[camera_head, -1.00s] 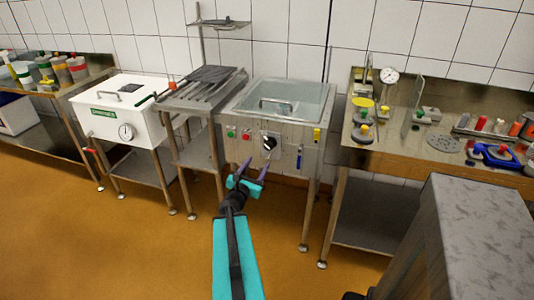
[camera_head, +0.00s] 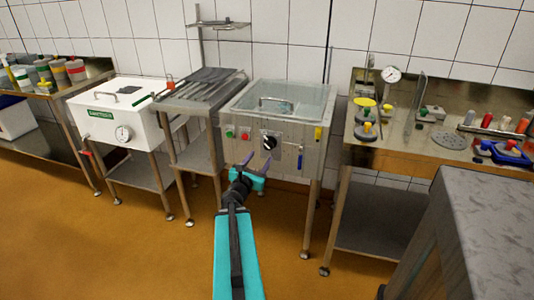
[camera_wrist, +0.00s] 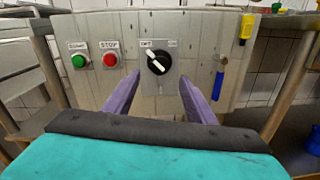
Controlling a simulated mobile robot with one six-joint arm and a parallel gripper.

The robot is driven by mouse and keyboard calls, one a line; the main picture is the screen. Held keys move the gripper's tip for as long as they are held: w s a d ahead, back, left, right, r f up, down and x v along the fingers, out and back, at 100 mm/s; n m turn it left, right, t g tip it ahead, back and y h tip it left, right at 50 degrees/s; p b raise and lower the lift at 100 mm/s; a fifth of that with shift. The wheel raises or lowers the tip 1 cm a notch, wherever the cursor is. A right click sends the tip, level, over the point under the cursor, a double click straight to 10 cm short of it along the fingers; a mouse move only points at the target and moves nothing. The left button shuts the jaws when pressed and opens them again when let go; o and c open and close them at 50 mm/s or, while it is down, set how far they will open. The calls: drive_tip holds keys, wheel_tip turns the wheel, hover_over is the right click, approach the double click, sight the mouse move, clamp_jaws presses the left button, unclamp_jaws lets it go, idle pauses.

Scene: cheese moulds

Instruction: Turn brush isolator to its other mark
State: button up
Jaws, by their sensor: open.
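The brush isolator is a black rotary knob (camera_wrist: 158,57) with a white pointer bar on a light plate. It sits on the front panel of the steel basin unit (camera_head: 300,133), and the knob also shows in the head view (camera_head: 269,142). In the wrist view the white bar points up and to the left, towards the plate's left label. The labels are too small to read surely. My gripper (camera_wrist: 158,92) is open, with its two purple fingers either side of the knob's line and short of it. It holds nothing. In the head view my gripper (camera_head: 257,161) is just before and below the knob.
A green START button (camera_wrist: 79,62) and a red STOP button (camera_wrist: 111,60) sit left of the knob. A blue-handled lever (camera_wrist: 218,80) and a yellow item (camera_wrist: 246,28) are to its right. A grey block (camera_head: 490,220) stands at the right front.

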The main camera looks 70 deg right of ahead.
sight(268, 147)
drive_tip(key=shift+d+p, duration=0.5)
drive_tip(key=shift+d, duration=3.75)
drive_tip(key=c, duration=1)
drive_tip(key=shift+c, duration=0.2)
